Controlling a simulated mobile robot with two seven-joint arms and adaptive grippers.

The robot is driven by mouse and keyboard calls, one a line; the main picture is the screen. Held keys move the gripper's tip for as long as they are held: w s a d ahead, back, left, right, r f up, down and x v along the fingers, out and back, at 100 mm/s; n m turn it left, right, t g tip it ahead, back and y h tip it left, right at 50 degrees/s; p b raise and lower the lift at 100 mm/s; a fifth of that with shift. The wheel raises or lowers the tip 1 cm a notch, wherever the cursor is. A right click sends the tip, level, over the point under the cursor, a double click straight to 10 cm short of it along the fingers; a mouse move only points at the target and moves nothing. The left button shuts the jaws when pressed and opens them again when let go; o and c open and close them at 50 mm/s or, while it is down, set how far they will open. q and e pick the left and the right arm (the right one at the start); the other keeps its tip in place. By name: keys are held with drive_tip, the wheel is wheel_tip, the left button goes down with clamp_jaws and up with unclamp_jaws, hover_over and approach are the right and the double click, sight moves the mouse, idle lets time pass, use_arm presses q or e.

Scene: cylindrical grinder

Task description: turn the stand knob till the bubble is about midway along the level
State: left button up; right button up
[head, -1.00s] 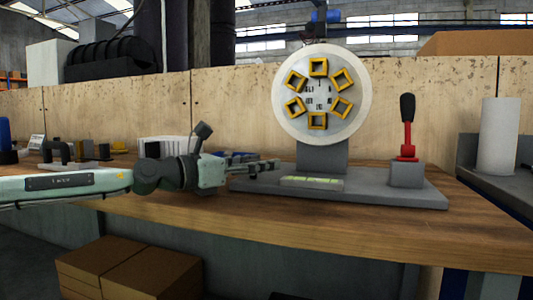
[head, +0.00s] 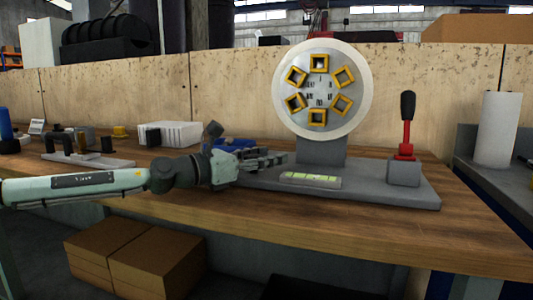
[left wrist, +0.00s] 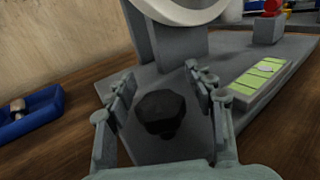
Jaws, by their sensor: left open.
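The grey stand (head: 400,193) sits on the wooden bench and carries a round dial plate (head: 353,90). The stand knob, dark and many-sided, shows in the left wrist view (left wrist: 162,110); the gripper hides it in the head view. The green level (head: 312,179) lies along the stand's front edge and also shows in the left wrist view (left wrist: 258,76). A small pale spot, seemingly the bubble (left wrist: 265,69), is near the middle of the level. My left gripper (head: 272,160) is open, its fingers on either side of the knob; contact cannot be told. My right gripper is not in view.
A red lever with a black handle (head: 407,120) rises at the stand's right end. A blue tray (left wrist: 30,115) lies left of the stand. A white box (head: 175,134) and small parts stand further left. The bench front is clear.

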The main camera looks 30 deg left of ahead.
use_arm(q)
clamp_jaws()
idle(0.3)
idle(0.3)
